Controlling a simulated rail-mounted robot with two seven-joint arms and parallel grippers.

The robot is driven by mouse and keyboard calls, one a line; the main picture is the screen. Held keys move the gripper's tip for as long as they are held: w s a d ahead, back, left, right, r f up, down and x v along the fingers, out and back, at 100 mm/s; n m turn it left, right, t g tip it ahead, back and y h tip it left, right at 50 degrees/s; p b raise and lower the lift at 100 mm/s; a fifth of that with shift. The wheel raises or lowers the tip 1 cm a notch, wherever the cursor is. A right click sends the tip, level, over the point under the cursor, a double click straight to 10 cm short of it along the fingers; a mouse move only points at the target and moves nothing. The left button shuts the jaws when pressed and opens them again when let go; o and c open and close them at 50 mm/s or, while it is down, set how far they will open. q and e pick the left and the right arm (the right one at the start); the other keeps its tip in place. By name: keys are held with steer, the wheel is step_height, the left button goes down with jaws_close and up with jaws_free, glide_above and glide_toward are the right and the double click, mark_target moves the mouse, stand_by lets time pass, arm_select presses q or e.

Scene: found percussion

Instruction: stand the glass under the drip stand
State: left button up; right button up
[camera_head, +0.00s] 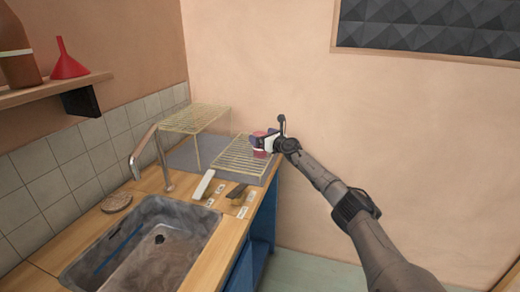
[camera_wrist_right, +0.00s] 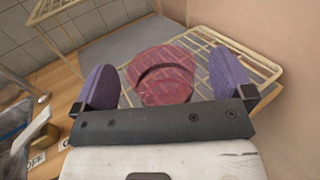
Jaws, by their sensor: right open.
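A reddish, round glass-like object (camera_wrist_right: 163,85) lies between the two purple fingers of my right gripper (camera_wrist_right: 165,88) in the right wrist view. Wire bars show around it. In the head view the red glass (camera_head: 259,153) is small and partly hidden by my right gripper (camera_head: 265,141). The fingers are open with a gap on each side of the glass; I cannot tell whether either touches it. A taller wire stand (camera_head: 193,118), perhaps the drip stand, stands to the left on a grey surface. My left gripper is not in view.
A low wire rack (camera_head: 240,160) is at the counter's right end. A sink (camera_head: 150,240) with a curved tap (camera_head: 160,160) is in front. A white block (camera_head: 203,185), a dark object (camera_head: 237,191) and small labels lie between. A wall stands close behind the rack.

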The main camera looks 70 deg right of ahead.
steer(key=c, duration=1.3)
steer(key=shift+c, duration=1.1)
steer(key=shift+r, duration=0.1)
